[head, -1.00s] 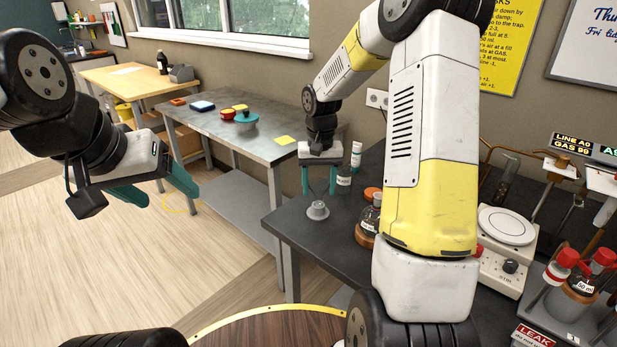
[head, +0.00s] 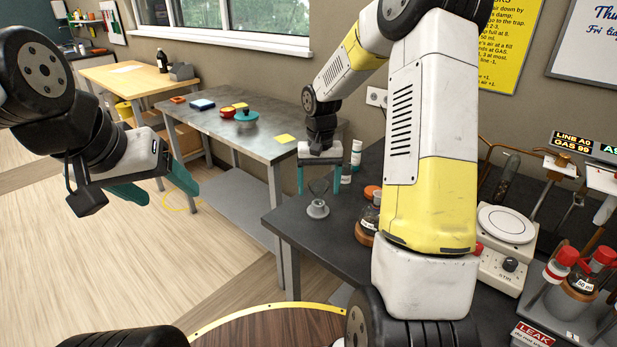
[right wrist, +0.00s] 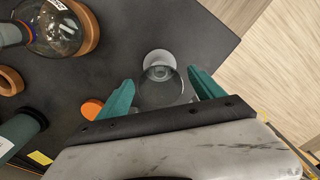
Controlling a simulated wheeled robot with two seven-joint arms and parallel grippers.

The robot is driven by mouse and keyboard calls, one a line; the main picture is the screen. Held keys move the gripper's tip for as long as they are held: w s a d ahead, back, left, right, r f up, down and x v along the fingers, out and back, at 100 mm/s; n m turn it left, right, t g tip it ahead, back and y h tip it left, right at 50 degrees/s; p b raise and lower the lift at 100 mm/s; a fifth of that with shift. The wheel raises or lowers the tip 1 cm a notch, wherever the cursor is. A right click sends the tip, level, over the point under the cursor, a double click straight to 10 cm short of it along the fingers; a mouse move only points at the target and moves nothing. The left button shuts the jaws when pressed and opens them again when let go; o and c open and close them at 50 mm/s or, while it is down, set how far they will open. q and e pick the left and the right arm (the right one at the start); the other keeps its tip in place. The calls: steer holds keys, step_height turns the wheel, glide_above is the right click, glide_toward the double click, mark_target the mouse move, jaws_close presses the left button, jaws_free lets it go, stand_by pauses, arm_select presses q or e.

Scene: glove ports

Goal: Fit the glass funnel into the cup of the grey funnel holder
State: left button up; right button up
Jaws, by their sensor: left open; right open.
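The grey funnel holder (head: 318,210) stands near the left end of the dark bench in the head view; its round cup (right wrist: 158,60) shows in the right wrist view. The clear glass funnel (head: 319,187) is upright with its wide mouth up, directly over the holder, and its lower end appears to be in the cup. Exactly how deep it sits is hard to see. My right gripper (head: 318,190) is open, with one finger on each side of the funnel; in the wrist view the funnel (right wrist: 160,92) lies between the fingers. My left gripper (head: 160,190) is open and empty over the floor.
A brown-based flask (head: 367,222) stands right of the holder, and small white bottles (head: 356,155) stand behind. A hotplate (head: 504,228) is further right. A metal table (head: 260,140) with coloured items is at the left. The bench's left edge is close to the holder.

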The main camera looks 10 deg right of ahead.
steer(key=s+r+t, duration=0.1)
steer(key=s+r, duration=0.2)
steer(key=r, duration=0.6)
steer(key=s+r, duration=0.3)
steer(key=r, duration=0.5)
steer(key=s+a+r+n+t+y, duration=0.1)
steer(key=s+t, duration=0.1)
steer(key=s, duration=0.7)
steer(key=s+a+r+n+t+y, duration=0.1)
steer(key=s+t, duration=0.2)
steer(key=s, duration=0.6)
steer(key=shift+r, duration=0.35)
